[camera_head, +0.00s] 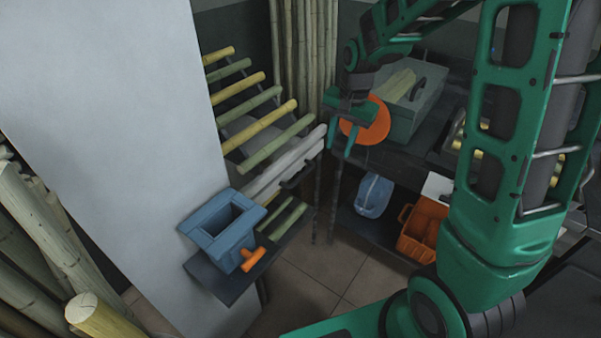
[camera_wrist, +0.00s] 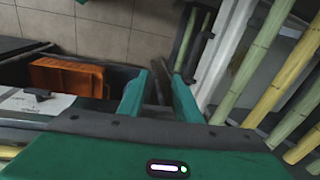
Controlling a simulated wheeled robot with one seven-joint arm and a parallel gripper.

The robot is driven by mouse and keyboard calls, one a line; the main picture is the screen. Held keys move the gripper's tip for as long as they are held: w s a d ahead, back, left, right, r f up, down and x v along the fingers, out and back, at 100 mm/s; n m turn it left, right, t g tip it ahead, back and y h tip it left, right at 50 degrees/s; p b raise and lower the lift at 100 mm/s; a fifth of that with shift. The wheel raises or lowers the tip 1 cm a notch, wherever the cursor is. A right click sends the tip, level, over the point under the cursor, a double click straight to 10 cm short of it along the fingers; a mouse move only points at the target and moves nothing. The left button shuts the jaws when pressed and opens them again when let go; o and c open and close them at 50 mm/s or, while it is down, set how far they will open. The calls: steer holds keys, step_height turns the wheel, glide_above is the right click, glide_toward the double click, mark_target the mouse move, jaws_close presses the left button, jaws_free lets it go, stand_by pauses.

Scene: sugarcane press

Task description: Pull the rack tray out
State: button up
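The rack tray (camera_head: 285,165) is a pale grey, long-fronted tray at the middle left of the head view, with sugarcane poles above it. A dark handle (camera_head: 300,176) sits on its front. In the wrist view the tray's pale front edge (camera_wrist: 213,62) shows at the upper right, with green canes beside it. My gripper (camera_head: 345,140) is just right of the tray's front end, apart from it as far as I can see. Its two green fingers (camera_wrist: 157,95) are spread with nothing held between them. How far the tray sits in the rack is hard to tell.
A blue box-like holder (camera_head: 222,230) with an orange-handled tool (camera_head: 252,257) stands on a low shelf. An orange crate (camera_head: 423,228) and a blue cap-like item (camera_head: 374,195) are on the lower shelf at right. A grey bin (camera_head: 420,110) stands above. Tiled floor (camera_head: 320,280) lies between.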

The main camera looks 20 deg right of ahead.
steer(key=m, duration=0.1)
glide_above(302, 175)
steer(key=s+d, duration=0.2)
step_height(302, 175, down, 5)
steer(key=shift+y, duration=0.3)
steer(key=f, duration=0.3)
steer(key=w+a+f, duration=0.1)
steer(key=f, duration=0.2)
steer(key=a+f, duration=0.1)
steer(key=f, duration=0.3)
steer(key=shift+w+f, duration=0.1)
steer(key=shift+w, duration=0.15)
